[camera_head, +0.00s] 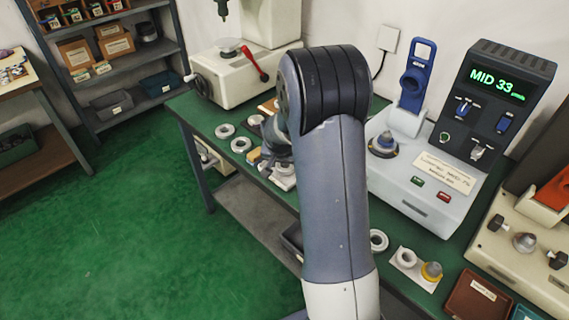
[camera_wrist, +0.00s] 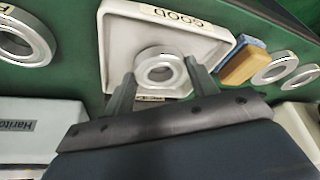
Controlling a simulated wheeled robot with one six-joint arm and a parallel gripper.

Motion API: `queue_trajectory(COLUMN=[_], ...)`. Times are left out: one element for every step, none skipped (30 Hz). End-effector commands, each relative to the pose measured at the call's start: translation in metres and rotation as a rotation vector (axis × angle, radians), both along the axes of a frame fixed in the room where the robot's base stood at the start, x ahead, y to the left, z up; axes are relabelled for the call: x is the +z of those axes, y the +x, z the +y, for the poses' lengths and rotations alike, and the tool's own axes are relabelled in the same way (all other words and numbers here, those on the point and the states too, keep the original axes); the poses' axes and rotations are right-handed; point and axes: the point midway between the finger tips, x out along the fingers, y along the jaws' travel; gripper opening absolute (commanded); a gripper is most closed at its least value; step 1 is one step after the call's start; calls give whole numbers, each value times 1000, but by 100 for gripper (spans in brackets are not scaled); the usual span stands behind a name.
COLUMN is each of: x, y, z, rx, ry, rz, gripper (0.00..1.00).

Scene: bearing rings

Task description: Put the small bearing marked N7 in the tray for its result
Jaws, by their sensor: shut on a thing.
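My gripper (camera_wrist: 159,76) is shut on a small steel bearing ring (camera_wrist: 160,54), with one finger on each side of it. The ring is over a white square tray (camera_wrist: 117,48) labelled "GOOD", which reads upside down in the wrist view. I cannot tell whether the ring touches the tray floor. No N7 mark is readable on the ring. In the head view my arm hides most of the gripper and the ring. The gauge display (camera_head: 497,84) reads "MID 33" with a small unit.
Loose rings lie on the bench: one at left (camera_wrist: 22,40), two at right (camera_wrist: 274,70). An orange and blue block (camera_wrist: 243,66) sits beside the tray. A reddish-brown tray (camera_head: 462,307) and a teal tray (camera_head: 524,313) are at the bench's near right.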

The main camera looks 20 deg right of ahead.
Motion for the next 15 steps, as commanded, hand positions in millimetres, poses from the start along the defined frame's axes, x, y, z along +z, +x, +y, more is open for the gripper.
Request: queue_trajectory(x=[-3, -4, -4, -4, -4, -4, -4, -4, -5, -6, -7, -7, -6, -6, -6], y=[0, 1, 1, 1, 1, 1, 1, 1, 1, 1, 1, 0, 0, 0, 0], z=[0, 0, 0, 0, 0, 0, 0, 0, 0, 0, 0, 0, 0, 0, 0], rx=[1, 1, 1, 1, 1, 1, 1, 1, 2, 2, 2, 1, 1, 1, 1], ry=[0, -1, -1, -1, -1, -1, -1, -1, 0, 0, 0, -1, -1, -1, -1], rz=[-1, -2, -3, -3, -3, -3, -3, -3, -3, -3, -3, -2, -2, -2, -2], gripper=[21, 21, 21, 21, 21, 21, 21, 21, 21, 21, 21, 57, 59, 61, 65])
